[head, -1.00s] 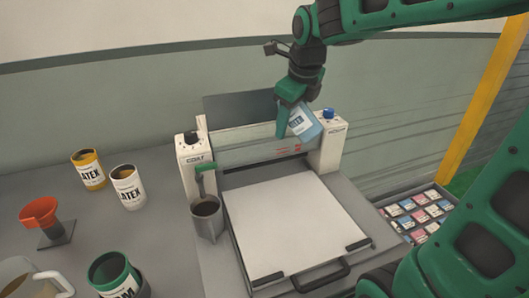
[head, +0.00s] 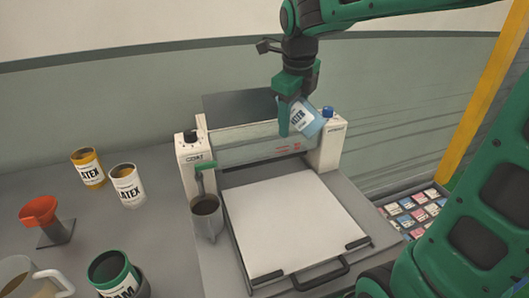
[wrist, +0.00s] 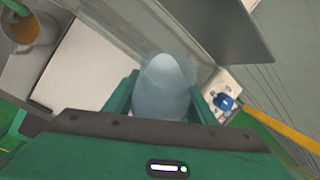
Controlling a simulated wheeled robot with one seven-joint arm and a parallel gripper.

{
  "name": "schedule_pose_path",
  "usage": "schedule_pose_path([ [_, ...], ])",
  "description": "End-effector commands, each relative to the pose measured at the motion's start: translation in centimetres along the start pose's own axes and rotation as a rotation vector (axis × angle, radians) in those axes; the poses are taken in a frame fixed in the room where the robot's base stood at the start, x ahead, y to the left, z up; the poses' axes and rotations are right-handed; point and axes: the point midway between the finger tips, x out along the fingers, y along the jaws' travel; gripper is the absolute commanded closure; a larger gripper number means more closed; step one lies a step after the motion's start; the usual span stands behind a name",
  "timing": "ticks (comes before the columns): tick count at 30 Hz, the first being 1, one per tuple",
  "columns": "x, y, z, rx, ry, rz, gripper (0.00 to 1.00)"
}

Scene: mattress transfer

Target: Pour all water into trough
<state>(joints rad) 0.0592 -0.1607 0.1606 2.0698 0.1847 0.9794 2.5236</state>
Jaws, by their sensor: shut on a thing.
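My gripper (head: 299,108) is shut on a light blue can marked as water (head: 308,119) and holds it tilted above the right part of the coating machine. The same can (wrist: 163,88) shows between the two green fingers in the wrist view. The trough (head: 250,149) appears to be the long pale channel across the machine, between its two white end posts, below and left of the can. The can's mouth and any water stream cannot be made out.
A white plate (head: 290,215) lies on the machine bed. Sample packets (head: 415,212) lie right.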

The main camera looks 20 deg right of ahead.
Motion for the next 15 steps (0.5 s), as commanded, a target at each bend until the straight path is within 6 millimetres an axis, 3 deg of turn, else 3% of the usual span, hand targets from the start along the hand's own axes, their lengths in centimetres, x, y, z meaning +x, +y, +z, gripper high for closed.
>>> schedule_pose_path([
  [15, 0.83, 0.17, -0.37, -0.017, 0.067, -0.007, 0.83],
])
